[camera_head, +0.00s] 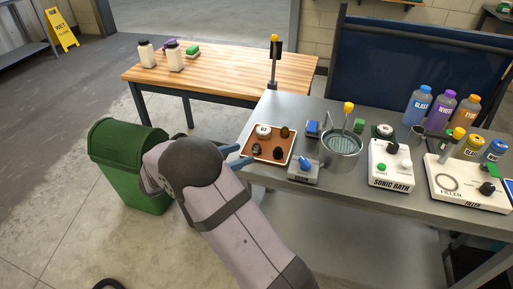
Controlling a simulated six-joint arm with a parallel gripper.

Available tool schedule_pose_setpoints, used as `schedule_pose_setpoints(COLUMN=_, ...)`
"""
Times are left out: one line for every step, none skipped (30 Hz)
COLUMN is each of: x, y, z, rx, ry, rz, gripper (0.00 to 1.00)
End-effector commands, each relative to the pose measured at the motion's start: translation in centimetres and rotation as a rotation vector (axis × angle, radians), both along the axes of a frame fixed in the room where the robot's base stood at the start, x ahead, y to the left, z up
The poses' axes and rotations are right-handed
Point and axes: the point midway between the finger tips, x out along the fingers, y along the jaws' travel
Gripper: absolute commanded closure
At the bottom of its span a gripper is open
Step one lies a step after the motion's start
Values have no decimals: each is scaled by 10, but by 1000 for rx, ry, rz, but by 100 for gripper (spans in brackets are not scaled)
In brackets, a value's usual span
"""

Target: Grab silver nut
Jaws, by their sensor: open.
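A brown tray (270,142) sits on the left end of the grey metal bench. It holds a pale, whitish-silver piece (263,131) at its back left and several dark pieces, among them one at the back right (285,132) and one at the front (278,153). The pieces are too small to tell for sure which is the silver nut; the pale one is the lightest. My gripper (242,155) is open at the tray's left edge, its blue fingers pointing right. Its body is partly hidden by my arm. Nothing shows between the fingers.
A metal basin (340,144) and a small device with a blue knob (305,167) stand right of the tray. Further right are the sonic bath (391,165), the filler (468,181) and several bottles. A green bin (125,150) and a wooden table (225,67) stand left and behind.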

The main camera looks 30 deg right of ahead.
Motion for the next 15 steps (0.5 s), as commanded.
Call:
schedule_pose_setpoints(x=2, y=-1, z=-1, rx=-18, ry=7, rz=4, gripper=56)
schedule_pose_setpoints(x=2, y=-1, z=0, rx=-23, ry=10, rz=7, gripper=56)
schedule_pose_setpoints(x=3, y=-2, z=0, rx=-30, ry=11, rz=8, gripper=56)
schedule_pose_setpoints(x=3, y=-2, z=0, rx=-32, ry=12, rz=10, gripper=56)
schedule_pose_setpoints(x=3, y=-2, z=0, rx=-33, ry=12, rz=11, gripper=56)
schedule_pose_setpoints(x=4, y=-2, z=0, rx=-34, ry=13, rz=11, gripper=56)
schedule_pose_setpoints(x=4, y=-3, z=0, rx=-34, ry=12, rz=10, gripper=56)
schedule_pose_setpoints(x=4, y=-4, z=0, rx=-34, ry=12, rz=10, gripper=56)
schedule_pose_setpoints(x=4, y=-7, z=0, rx=-34, ry=12, rz=9, gripper=56)
schedule_pose_setpoints(x=4, y=-9, z=-1, rx=-34, ry=12, rz=8, gripper=56)
schedule_pose_setpoints(x=5, y=-12, z=-1, rx=-33, ry=13, rz=8, gripper=56)
schedule_pose_setpoints(x=5, y=-15, z=-2, rx=-33, ry=12, rz=7, gripper=56)
schedule_pose_setpoints(x=5, y=-18, z=-3, rx=-32, ry=12, rz=7, gripper=56)
schedule_pose_setpoints(x=6, y=-19, z=-3, rx=-32, ry=12, rz=8, gripper=56)
schedule_pose_setpoints(x=6, y=-22, z=-4, rx=-32, ry=12, rz=9, gripper=56)
